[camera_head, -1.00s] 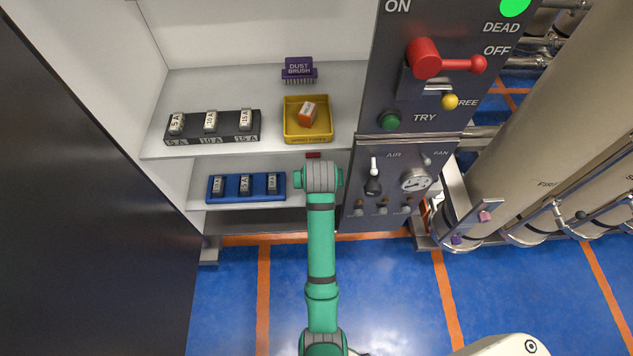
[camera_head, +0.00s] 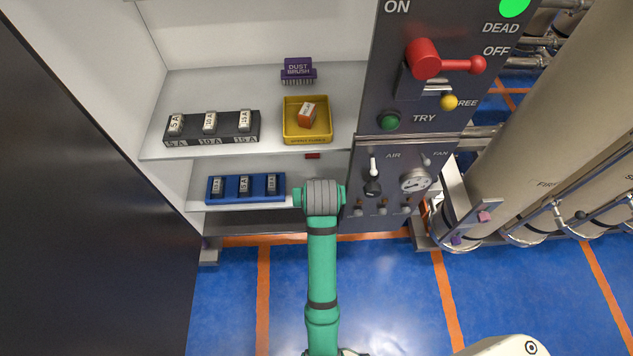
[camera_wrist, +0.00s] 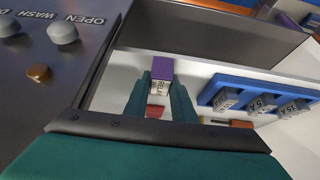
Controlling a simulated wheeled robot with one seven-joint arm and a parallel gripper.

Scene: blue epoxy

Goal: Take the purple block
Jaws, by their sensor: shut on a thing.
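The purple block (camera_wrist: 162,68) with a white label reading RELAY is in the wrist view, between the two teal fingers of my gripper (camera_wrist: 160,92). My gripper is shut on it, one finger at each side. The label faces the wrist camera. In the head view my arm (camera_head: 322,250) shows, but the gripper and the block are hidden behind it.
A blue holder (camera_head: 230,187) with grey fuses stands on the lower shelf, left of my arm. A control panel (camera_head: 350,215) stands at right.

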